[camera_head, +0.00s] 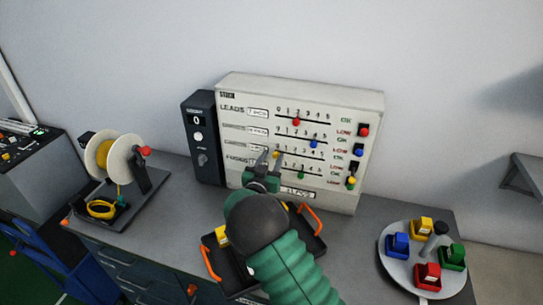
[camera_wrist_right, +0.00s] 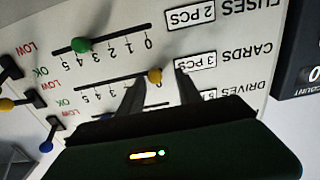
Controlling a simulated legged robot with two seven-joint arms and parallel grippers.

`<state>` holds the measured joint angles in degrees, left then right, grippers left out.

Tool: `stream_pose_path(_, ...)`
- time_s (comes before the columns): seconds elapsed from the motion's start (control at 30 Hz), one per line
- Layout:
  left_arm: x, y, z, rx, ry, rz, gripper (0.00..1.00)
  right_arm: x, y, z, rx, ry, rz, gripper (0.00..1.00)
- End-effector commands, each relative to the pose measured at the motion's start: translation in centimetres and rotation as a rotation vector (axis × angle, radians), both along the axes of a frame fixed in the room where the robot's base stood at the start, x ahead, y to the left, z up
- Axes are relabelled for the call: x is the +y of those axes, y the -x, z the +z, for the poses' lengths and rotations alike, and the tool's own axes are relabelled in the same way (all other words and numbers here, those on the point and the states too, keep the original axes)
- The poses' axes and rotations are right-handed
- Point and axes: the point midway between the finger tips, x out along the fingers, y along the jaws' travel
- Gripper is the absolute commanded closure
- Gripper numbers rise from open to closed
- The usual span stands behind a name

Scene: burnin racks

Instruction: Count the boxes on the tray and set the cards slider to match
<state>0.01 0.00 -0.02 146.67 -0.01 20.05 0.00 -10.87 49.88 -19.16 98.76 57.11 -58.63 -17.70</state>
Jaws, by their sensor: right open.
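The cards slider has a yellow knob (camera_wrist_right: 155,76) at the 0 end of its slot; the yellow knob also shows in the head view (camera_head: 277,154). My right gripper (camera_head: 268,160) is open at the panel. In the right wrist view its two fingertips (camera_wrist_right: 158,80) lie on either side of the yellow knob; contact cannot be told. The cards label (camera_wrist_right: 195,62) reads 3 PCS. The dark tray (camera_head: 238,279) with orange handles lies on the bench, mostly hidden by my right arm. My left gripper is out of view.
The white stock panel (camera_head: 300,88) also has red (camera_head: 296,122), blue (camera_head: 313,144) and green (camera_head: 300,175) knobs. A dark counter box (camera_head: 203,160) reading 0 stands left of it. A cable spool (camera_head: 103,160) is at left; a round plate (camera_head: 395,270) with colored boxes at right.

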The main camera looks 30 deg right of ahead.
Motion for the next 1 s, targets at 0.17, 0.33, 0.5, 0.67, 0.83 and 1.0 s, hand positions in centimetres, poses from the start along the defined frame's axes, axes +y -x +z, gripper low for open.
stream_pose_path(0.17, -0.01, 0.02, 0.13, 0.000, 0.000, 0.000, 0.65, -0.76, -0.52, -0.13, 0.001, -0.001, -0.001, 0.59)
stream_pose_path(0.33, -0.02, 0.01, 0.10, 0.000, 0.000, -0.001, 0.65, -0.60, -0.51, -0.12, 0.001, 0.000, 0.000, 0.60)
stream_pose_path(0.5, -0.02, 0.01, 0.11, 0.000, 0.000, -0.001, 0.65, -0.51, -0.47, -0.07, 0.001, 0.001, 0.000, 0.82)
stream_pose_path(0.67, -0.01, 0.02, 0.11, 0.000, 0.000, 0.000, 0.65, -0.41, -0.46, -0.03, 0.002, 0.001, 0.000, 1.00)
stream_pose_path(0.83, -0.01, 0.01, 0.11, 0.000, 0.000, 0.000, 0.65, -0.43, -0.46, -0.05, 0.000, 0.000, 0.002, 1.00)
stream_pose_path(1.0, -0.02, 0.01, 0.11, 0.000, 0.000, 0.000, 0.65, -0.42, -0.46, -0.05, 0.001, -0.001, 0.002, 1.00)
